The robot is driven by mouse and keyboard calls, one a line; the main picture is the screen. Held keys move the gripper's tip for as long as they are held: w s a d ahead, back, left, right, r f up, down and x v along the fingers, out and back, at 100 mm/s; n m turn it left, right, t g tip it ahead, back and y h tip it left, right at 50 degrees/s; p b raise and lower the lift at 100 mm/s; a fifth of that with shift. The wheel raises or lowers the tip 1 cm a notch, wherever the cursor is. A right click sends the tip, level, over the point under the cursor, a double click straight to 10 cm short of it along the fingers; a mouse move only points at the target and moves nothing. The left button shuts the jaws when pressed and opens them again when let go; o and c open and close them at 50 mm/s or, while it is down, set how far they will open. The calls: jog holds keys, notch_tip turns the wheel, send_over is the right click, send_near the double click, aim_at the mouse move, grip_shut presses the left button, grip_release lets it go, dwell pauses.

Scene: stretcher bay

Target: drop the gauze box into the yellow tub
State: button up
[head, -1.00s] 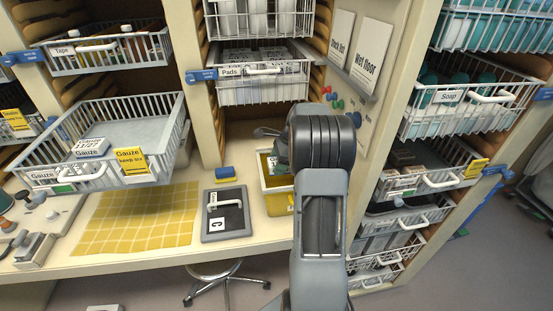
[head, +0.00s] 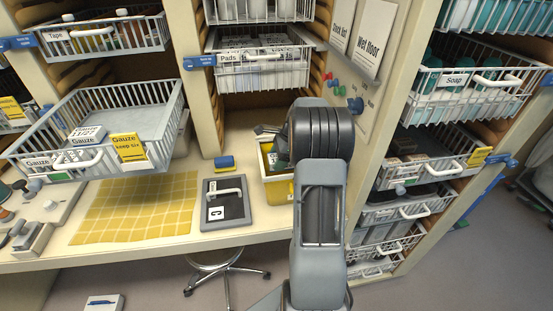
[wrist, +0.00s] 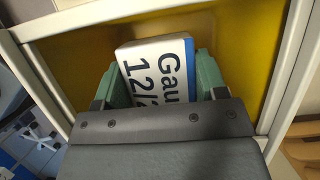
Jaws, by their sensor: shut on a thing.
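The gauze box, white with a blue edge and dark lettering, shows in the wrist view (wrist: 160,75). My gripper (wrist: 163,85) is shut on it with its green fingers on either side. The yellow tub (wrist: 245,50) with its pale rim surrounds the box in the wrist view, so the box is over or inside the tub opening; its height there I cannot tell. In the head view the yellow tub (head: 279,190) stands on the counter, partly hidden by my arm. My gripper (head: 272,150) is over its left side; the held box is mostly hidden there.
A Gauze basket (head: 160,125) with another gauze box (head: 88,137) is pulled out at left. Wire baskets (head: 425,170) stick out at right.

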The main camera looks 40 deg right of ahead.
jog(key=o, duration=1)
jog(key=b+v, duration=0.1)
jog(key=v, duration=1.3)
jog(key=shift+a, duration=0.2)
jog(key=s+a+r+n+h, duration=0.2)
jog(key=s+a+n+h, duration=0.15)
jog(key=a+n, duration=0.95)
jog(key=s+a+f+n+t, duration=0.2)
jog(key=s+a+f+n, duration=0.3)
jog(key=s+a+n, duration=0.5)
jog(key=s+a, duration=0.2)
jog(key=a, duration=0.2)
jog(key=shift+s+a+f+t+h, duration=0.2)
jog(key=shift+s+t+h, duration=0.1)
jog(key=shift+h, duration=0.05)
